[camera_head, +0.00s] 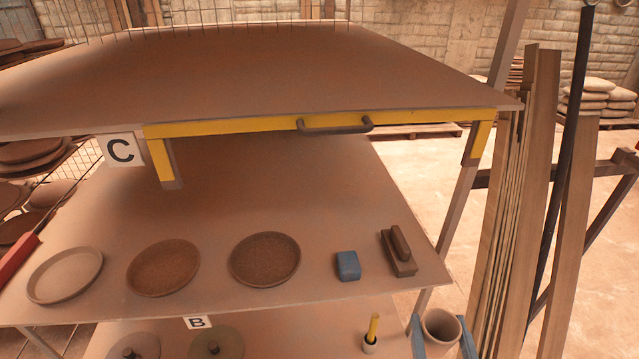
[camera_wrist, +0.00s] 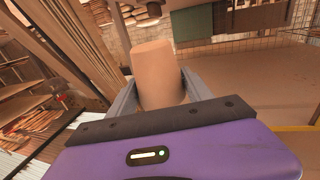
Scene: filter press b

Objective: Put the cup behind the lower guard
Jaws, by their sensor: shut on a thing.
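A tan cup (camera_head: 441,322) is at the bottom right of the head view, just right of the rack's shelves. My gripper (camera_head: 442,338) is shut on it, with a blue-grey finger on each side. The cup (camera_wrist: 157,72) also shows upright between the fingers of my gripper (camera_wrist: 155,92) in the wrist view. A yellow guard (camera_head: 230,126) with a dark handle (camera_head: 335,126) hangs under the front edge of the top shelf, by the C label. I cannot tell whether this is the lower guard; no other guard shows clearly.
The middle shelf (camera_head: 330,185) holds several round dishes, a blue block (camera_head: 347,265) and a brown block (camera_head: 398,252) along its front; its back is clear. Tall boards (camera_head: 530,150) stand at right.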

